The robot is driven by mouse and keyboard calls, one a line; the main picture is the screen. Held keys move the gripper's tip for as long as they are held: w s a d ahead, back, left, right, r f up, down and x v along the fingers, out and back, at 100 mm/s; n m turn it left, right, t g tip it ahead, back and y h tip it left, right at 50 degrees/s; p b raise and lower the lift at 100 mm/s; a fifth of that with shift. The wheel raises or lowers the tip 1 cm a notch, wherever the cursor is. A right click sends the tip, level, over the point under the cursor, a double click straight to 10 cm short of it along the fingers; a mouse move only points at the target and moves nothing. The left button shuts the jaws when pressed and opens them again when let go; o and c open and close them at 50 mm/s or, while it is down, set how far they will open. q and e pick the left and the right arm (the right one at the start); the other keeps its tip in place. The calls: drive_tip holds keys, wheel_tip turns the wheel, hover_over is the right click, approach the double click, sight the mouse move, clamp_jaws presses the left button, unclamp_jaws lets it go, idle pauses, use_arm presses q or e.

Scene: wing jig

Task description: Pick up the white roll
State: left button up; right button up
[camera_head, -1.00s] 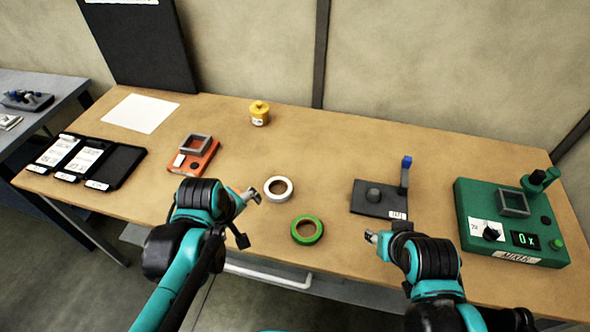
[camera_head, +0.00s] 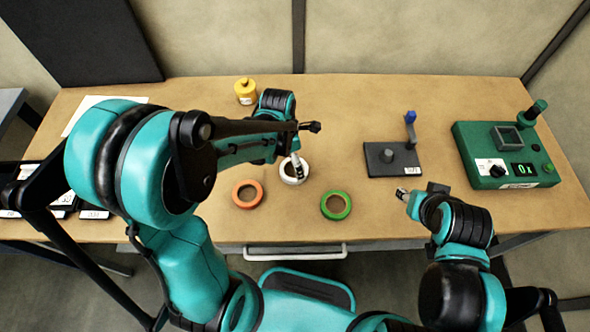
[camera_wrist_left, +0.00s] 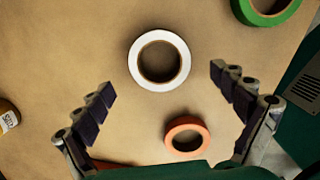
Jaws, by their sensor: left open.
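The white roll (camera_head: 292,181) lies flat on the brown table, and its ring shows whole in the left wrist view (camera_wrist_left: 160,87). My left gripper (camera_head: 297,168) is over the white roll in the head view and overlaps part of it. In the left wrist view my left gripper (camera_wrist_left: 162,85) is open, with its fingers wide apart and nothing between them. The white roll appears beyond the fingertips, and the height gap is hard to judge. My right gripper (camera_head: 403,194) is near the table's front edge, apart from the roll; its jaws are too small to read.
An orange roll (camera_head: 236,203) and a green roll (camera_head: 347,212) lie near the front edge, on either side. A yellow container (camera_head: 246,98) stands behind. My left arm hides the table's left part.

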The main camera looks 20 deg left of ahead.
sight(293, 173)
use_arm(q)
drive_tip(key=f, duration=0.1)
drive_tip(key=f+b, duration=0.1)
drive_tip(key=f, duration=0.2)
drive_tip(key=shift+w+d+f+b, duration=0.2)
drive_tip(key=shift+w+f+b, duration=0.05)
drive_tip(key=shift+b, duration=0.15)
drive_tip(key=shift+r, duration=0.1)
drive_tip(key=c, duration=1.2)
drive_tip(key=shift+c, duration=0.2)
